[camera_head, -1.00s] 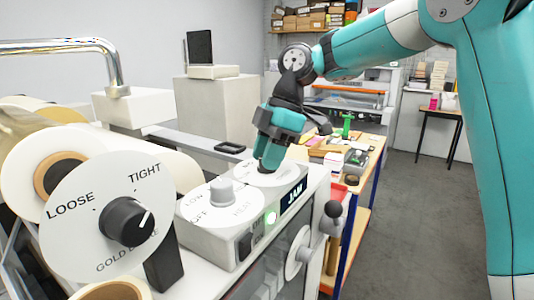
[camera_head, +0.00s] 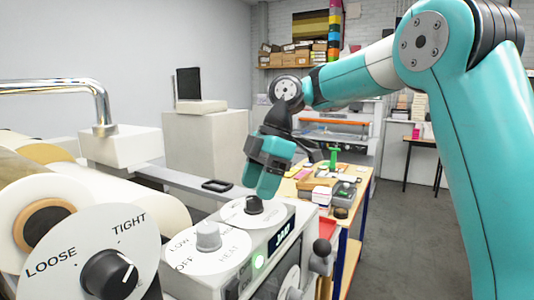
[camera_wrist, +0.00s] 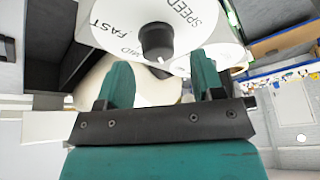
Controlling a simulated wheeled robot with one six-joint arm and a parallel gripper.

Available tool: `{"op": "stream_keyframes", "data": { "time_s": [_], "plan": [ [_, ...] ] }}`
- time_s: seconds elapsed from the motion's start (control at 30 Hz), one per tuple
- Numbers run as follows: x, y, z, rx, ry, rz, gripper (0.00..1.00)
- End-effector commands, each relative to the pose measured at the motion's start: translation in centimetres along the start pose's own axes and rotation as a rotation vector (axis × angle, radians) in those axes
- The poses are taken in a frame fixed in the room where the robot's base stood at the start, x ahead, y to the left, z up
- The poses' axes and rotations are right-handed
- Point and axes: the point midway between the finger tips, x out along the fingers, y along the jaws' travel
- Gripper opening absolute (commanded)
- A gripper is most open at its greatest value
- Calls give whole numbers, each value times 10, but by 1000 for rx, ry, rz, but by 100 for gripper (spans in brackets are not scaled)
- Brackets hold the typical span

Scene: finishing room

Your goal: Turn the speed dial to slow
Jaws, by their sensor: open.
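The speed dial is a black knob (camera_head: 254,204) on a white round plate (camera_head: 240,217) on top of the machine's control box. In the wrist view the knob (camera_wrist: 156,40) shows with the words SPEED, MID and FAST on its plate. Its small white mark is at the knob's lower edge, toward my fingers and away from FAST. No SLOW label is visible. My gripper (camera_head: 267,194) is just above and behind the knob in the head view. In the wrist view its two fingers (camera_wrist: 161,78) are apart and empty, with the knob beyond the tips.
A grey heat knob (camera_head: 208,236) with LOW, OFF and HEAT labels stands close to the speed dial. A larger tension dial (camera_head: 110,274) marked LOOSE and TIGHT is nearer.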

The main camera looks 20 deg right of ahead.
Motion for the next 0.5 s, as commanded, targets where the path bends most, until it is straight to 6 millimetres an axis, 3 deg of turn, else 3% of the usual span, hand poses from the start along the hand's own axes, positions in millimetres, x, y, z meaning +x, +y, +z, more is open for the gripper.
{"op": "stream_keyframes", "data": {
  "time_s": [0.03,0.23,0.5],
  "plan": [
    [-17,1,-1,1,0,4,61],
    [-64,0,-2,0,-1,1,61],
    [-91,-1,-1,-1,0,-2,61]
  ]
}}
